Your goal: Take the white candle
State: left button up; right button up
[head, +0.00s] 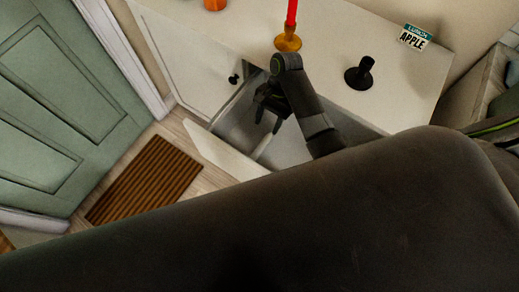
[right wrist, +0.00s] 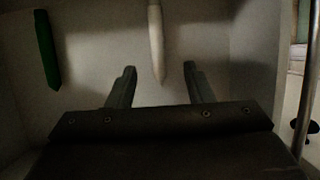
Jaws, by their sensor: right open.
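The white candle (right wrist: 156,40) lies in an open drawer, its tapered end toward me in the right wrist view. My right gripper (right wrist: 158,82) is open and empty, with its fingers either side of the candle's line and the tip of the candle just ahead of or between them. I cannot tell whether they touch. In the head view, my right gripper (head: 267,122) reaches down over the open drawer (head: 293,150). A pale strip below the fingers there may be the candle. My left gripper is not in view.
A green candle (right wrist: 47,48) lies at the left in the drawer. On the white cabinet top stand a red candle in a gold holder (head: 288,40), a black holder (head: 360,74), an orange object (head: 215,4) and an APPLE sign (head: 413,38). A brown striped mat (head: 146,180) lies by the green door.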

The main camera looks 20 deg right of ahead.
send_over(260, 147)
jog(key=w+d, duration=0.2)
notch_tip(260, 147, down, 4)
jog(key=shift+f, duration=0.15)
jog(key=shift+s+b+x, duration=0.15)
jog(key=shift+b+x, duration=0.05)
jog(key=shift+x, duration=1.15)
jog(key=shift+s+b+x, duration=0.15)
jog(key=shift+b+x, duration=0.05)
jog(key=shift+x, duration=1.1)
grip_shut()
